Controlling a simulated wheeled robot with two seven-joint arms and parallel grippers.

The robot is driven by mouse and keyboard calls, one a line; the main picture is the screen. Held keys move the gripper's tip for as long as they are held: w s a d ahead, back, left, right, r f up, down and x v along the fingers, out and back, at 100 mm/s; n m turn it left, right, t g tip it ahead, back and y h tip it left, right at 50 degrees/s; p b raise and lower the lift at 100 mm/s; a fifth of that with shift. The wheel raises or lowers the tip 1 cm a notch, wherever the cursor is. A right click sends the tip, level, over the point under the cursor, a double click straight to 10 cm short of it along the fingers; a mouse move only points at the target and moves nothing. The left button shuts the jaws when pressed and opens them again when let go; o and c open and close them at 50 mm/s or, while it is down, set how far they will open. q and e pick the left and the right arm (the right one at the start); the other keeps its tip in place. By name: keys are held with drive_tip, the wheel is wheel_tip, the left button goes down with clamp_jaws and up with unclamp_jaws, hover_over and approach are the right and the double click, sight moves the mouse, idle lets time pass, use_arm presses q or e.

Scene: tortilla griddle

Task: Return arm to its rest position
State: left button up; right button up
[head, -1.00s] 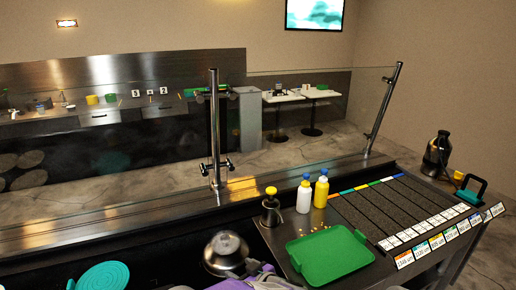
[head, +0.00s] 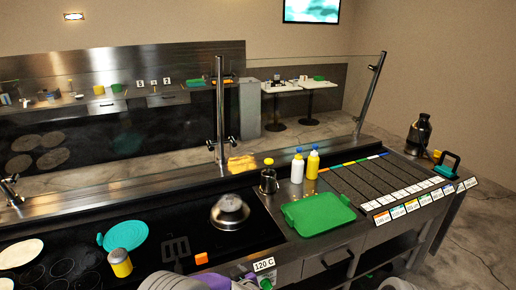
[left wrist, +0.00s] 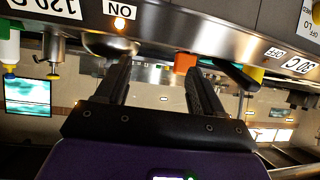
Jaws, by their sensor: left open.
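My left gripper (left wrist: 157,72) is open in the left wrist view, its two black fingers apart with nothing between them. That view is upside down and shows the counter's front edge above the fingers. In the head view, purple and grey parts of my left arm show at the bottom edge, in front of the counter; the fingertips are hard to make out there. My right gripper is not seen in either view.
A metal dome (head: 230,212) and green tray (head: 318,214) are to the right. Two bottles stand behind the tray.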

use_arm(q)
drive_tip(key=s+a+f+g+h, duration=0.1)
drive_tip(key=s+f, duration=0.2)
drive_tip(key=f, duration=0.2)
drive_tip(key=s+a+f+m+g+h, duration=0.1)
drive_tip(key=s+f+h, duration=0.1)
drive_tip(key=f, duration=0.3)
drive_tip(key=s+a+f+m+g+h, duration=0.1)
drive_tip(key=s+f+h, duration=0.1)
drive_tip(key=s+f, duration=0.2)
drive_tip(key=shift+s+f, duration=0.25)
drive_tip(key=shift+f, duration=0.45)
drive_tip(key=s+d+f+g+h, duration=0.1)
drive_tip(key=s+f+g+h, duration=0.1)
drive_tip(key=s, duration=0.8)
drive_tip(key=s+d+f+m+g+h, duration=0.1)
drive_tip(key=s+f+g+h, duration=0.2)
drive_tip(key=s, duration=0.8)
drive_tip(key=shift+f+g, duration=0.75)
drive_tip(key=shift+g, duration=0.35)
